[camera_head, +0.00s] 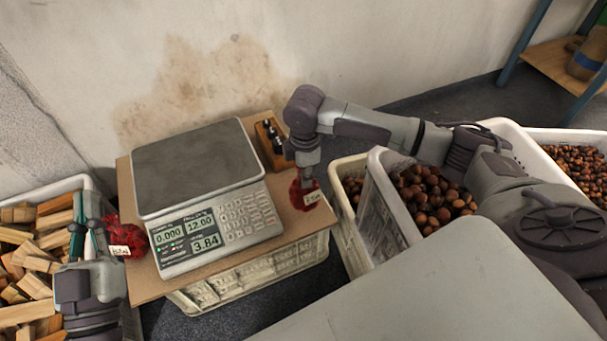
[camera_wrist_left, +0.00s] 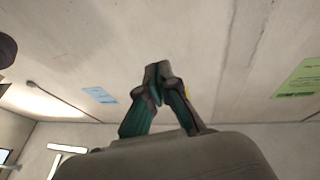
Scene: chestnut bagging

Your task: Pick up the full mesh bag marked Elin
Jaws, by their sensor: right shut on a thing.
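A red mesh bag (camera_head: 301,187) with a pale tag (camera_head: 312,197) stands at the right edge of the board, beside the scale. My right gripper (camera_head: 303,166) comes down from above and is shut on the top of this bag. The tag's writing is too small to read surely. Another red mesh bag (camera_head: 129,234) with a pale tag (camera_head: 120,251) lies left of the scale; its lettering is also unclear. My left gripper (camera_head: 86,206) points up beside that bag, apart from the right bag. In the left wrist view its fingertips (camera_wrist_left: 158,74) meet with nothing visible between them.
The scale (camera_head: 197,160) stands on the brown board (camera_head: 128,195) over a white crate (camera_head: 246,278). A dark-topped wooden holder (camera_head: 266,145) is behind it. White crates of chestnuts (camera_head: 432,196) stand right; a crate of wood pieces (camera_head: 28,258) is left.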

